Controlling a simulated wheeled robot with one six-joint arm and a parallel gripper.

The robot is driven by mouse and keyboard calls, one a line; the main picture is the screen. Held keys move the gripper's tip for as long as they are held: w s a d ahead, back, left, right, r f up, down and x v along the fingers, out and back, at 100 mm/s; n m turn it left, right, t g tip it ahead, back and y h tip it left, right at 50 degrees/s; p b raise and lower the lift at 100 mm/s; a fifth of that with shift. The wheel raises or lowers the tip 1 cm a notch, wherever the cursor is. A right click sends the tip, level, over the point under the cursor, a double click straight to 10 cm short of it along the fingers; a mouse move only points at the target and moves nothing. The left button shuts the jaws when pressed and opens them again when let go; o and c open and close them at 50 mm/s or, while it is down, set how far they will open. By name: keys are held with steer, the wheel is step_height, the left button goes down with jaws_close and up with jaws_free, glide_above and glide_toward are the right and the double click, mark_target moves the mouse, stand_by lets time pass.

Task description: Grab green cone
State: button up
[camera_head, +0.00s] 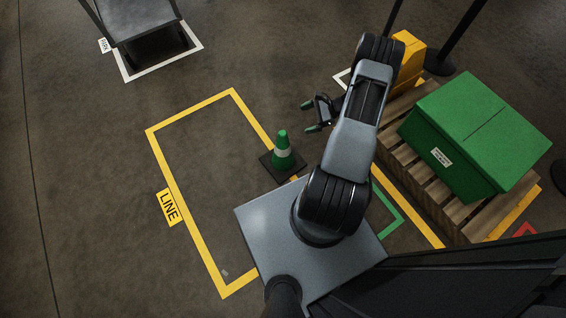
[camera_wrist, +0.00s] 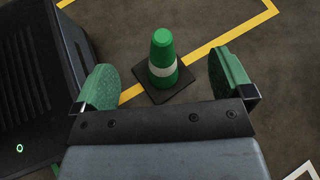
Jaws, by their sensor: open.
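The green cone (camera_head: 282,147) has a white band and a dark square base. It stands upright on the floor by the right side of the yellow-taped rectangle. In the wrist view the cone (camera_wrist: 163,55) appears ahead, between the two green-padded fingers. My gripper (camera_head: 309,116) is open and empty, beyond the cone and to its right in the head view. In the wrist view my gripper (camera_wrist: 165,85) has its fingers spread wide, with the cone apart from both.
A green box (camera_head: 470,135) sits on a wooden pallet (camera_head: 425,182) at right, with a yellow object (camera_head: 408,62) behind. A dark post base (camera_head: 440,64) stands near. The yellow-taped area (camera_head: 190,150) marked LINE is clear floor. A dark cart-like object (camera_head: 135,20) stands at top left.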

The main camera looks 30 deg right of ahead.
mark_target(285, 142)
step_height(285, 142, down, 12)
steer(key=s+d+m+t+b, duration=0.1)
steer(key=s+m+t+b, duration=0.1)
steer(key=m+t+b, duration=0.15)
steer(key=shift+m+g, duration=0.25)
steer(key=shift+s+f+b+x, duration=0.15)
steer(key=shift+b+x, duration=0.4)
steer(key=shift+x, duration=1.45)
steer(key=shift+s+f+b+x, duration=0.15)
steer(key=shift+b+x, duration=0.4)
steer(key=shift+x, duration=1.45)
steer(key=shift+s+f+b+x, duration=0.15)
steer(key=shift+b+x, duration=0.4)
steer(key=shift+x, duration=1.45)
steer(key=shift+w+a+f, duration=0.15)
steer(key=shift+w+a, duration=0.25)
steer(key=shift+a, duration=0.15)
steer(key=c, duration=1.8)
